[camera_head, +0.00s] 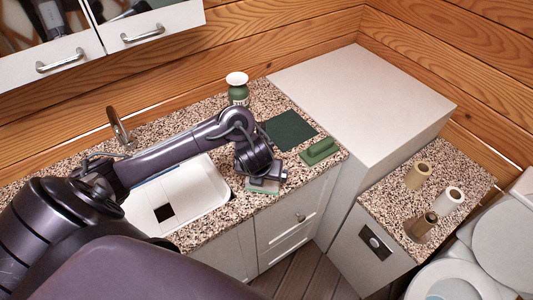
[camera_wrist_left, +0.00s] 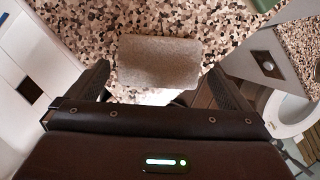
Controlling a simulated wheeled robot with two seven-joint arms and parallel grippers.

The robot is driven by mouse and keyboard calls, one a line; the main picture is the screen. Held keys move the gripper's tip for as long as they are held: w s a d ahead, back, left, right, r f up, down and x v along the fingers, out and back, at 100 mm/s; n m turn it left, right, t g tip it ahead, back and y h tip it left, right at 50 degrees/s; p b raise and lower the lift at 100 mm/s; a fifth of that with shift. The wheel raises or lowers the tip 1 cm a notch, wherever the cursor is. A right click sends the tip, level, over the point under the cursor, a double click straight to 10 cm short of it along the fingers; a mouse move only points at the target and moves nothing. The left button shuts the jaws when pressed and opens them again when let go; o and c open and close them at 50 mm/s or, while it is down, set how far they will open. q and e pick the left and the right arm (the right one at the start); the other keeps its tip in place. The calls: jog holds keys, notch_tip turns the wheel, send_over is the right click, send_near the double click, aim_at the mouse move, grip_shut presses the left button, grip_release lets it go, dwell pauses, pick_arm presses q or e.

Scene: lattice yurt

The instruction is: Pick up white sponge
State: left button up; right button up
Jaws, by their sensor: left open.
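The white sponge (camera_wrist_left: 158,62) shows in the left wrist view as a pale grey-beige block on the speckled counter, near its front edge. My left gripper (camera_wrist_left: 158,78) is open, with one finger on each side of the sponge and gaps between. In the head view my left gripper (camera_head: 264,182) reaches down over the counter's front edge, right of the sink. It hides most of the sponge there; only a pale, greenish edge shows below it. I cannot tell how high the fingertips are above the counter. My right gripper is not in view.
A green sponge-like block (camera_head: 320,151) and a dark green cloth (camera_head: 290,130) lie right of my gripper. A green jar (camera_head: 238,90) stands behind. The sink (camera_head: 178,197) is to the left. A tall white cabinet (camera_head: 360,90) and several rolls (camera_head: 450,199) are at the right.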

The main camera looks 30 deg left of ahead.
pick_arm(q)
jog(key=b+x, duration=0.1)
jog(key=x, duration=0.4)
jog(key=shift+a, duration=0.1)
jog(key=shift+r, duration=0.1)
jog(key=c, duration=0.8)
jog(key=shift+o, duration=0.2)
notch_tip(320, 180, up, 20)
jog(key=p, duration=1.3)
